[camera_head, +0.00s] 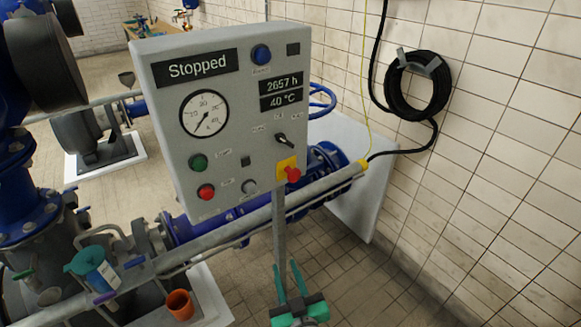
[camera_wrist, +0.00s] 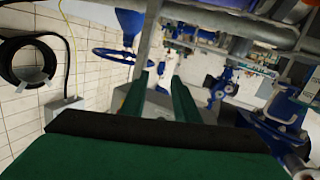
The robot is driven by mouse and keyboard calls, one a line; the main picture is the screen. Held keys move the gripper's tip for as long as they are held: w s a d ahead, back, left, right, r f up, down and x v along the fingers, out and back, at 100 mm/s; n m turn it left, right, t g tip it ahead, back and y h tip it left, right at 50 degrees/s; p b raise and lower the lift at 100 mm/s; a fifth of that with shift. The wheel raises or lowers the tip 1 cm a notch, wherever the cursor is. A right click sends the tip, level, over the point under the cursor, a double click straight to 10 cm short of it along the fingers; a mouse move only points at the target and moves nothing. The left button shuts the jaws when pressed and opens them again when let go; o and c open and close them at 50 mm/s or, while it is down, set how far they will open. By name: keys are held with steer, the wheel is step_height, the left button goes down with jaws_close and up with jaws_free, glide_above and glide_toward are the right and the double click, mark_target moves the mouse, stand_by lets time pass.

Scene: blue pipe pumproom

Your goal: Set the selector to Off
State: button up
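The selector (camera_head: 284,140) is a small black knob on the right side of a grey control panel (camera_head: 228,148) in the head view. Its handle lies tilted, from upper left to lower right. The small labels around it are too blurred to read. My gripper (camera_head: 288,268) is below the panel, near its post, pointing up, well apart from the selector. Its two green fingers are spread with nothing seen between them. The wrist view also shows the open fingers (camera_wrist: 160,80); the selector does not show there.
The panel carries a "Stopped" display (camera_head: 196,68), a gauge (camera_head: 204,113), a green button (camera_head: 198,162), a red button (camera_head: 206,191) and a red-on-yellow emergency stop (camera_head: 292,174). A grey pipe (camera_head: 240,222) crosses below. A coiled black hose (camera_head: 417,87) hangs on the tiled wall.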

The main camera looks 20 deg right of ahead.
steer(key=w+d+r+n+t+y, duration=0.1)
steer(key=w+d+r+n, duration=0.15)
steer(key=r, duration=0.35)
steer(key=w+d+r+n+y, duration=0.1)
steer(key=w+d+r+n, duration=0.2)
steer(key=r, duration=0.4)
steer(key=n+y, duration=0.4)
steer(key=n, duration=0.2)
glide_toward(288, 143)
steer(key=x, duration=0.9)
jaws_close()
